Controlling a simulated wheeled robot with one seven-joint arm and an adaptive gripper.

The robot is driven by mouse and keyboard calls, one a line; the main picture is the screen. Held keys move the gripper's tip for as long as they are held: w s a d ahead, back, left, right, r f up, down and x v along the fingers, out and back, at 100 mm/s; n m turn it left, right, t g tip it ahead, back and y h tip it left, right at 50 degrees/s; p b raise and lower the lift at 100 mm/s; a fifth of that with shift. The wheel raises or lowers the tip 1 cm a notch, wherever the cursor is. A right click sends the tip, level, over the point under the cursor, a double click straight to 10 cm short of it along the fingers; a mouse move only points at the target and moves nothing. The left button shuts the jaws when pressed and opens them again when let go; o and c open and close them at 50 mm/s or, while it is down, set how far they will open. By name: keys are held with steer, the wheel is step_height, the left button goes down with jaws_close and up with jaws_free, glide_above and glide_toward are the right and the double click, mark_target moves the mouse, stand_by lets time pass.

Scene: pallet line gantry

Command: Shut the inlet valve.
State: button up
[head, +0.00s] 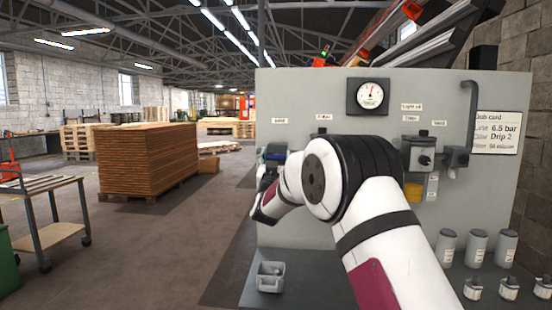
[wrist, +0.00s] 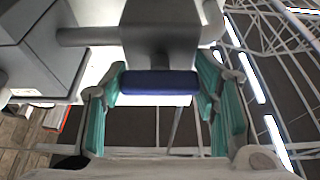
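The valve at the panel's left shows in the head view as a dark block with a blue part (head: 277,152), under a small label too blurred to read. In the wrist view a dark blue handle bar (wrist: 160,82) on a grey body (wrist: 160,35) sits between the teal finger pads of my gripper (wrist: 160,92). The fingers are wide apart, one at each end of the bar. I cannot tell whether they touch it.
The grey panel (head: 458,205) carries a round gauge (head: 370,96), a grey switch box (head: 420,153), a pipe (head: 474,120) and a job card (head: 496,132). Below, a shelf holds a small grey bin (head: 270,277) and several canisters (head: 477,247).

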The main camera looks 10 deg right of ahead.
steer(key=shift+n, duration=0.4)
steer(key=n+y+b, duration=0.1)
steer(key=n+y, duration=0.1)
steer(key=n, duration=0.1)
steer(key=n+y+b, duration=0.1)
steer(key=n+y, duration=0.1)
steer(key=n, duration=0.1)
steer(key=n+y+b, duration=0.1)
steer(key=n, duration=0.2)
steer(key=n+y+b, duration=0.1)
steer(key=n, duration=0.2)
steer(key=shift+n+y, duration=0.3)
steer(key=n+g+y, duration=0.1)
steer(key=n, duration=0.2)
steer(key=n+g+b, duration=0.1)
steer(key=n, duration=0.2)
steer(key=shift+y, duration=0.4)
steer(key=shift+n+g, duration=0.7)
steer(key=shift+n, duration=0.8)
steer(key=o, duration=1.2)
steer(key=shift+a, duration=0.1)
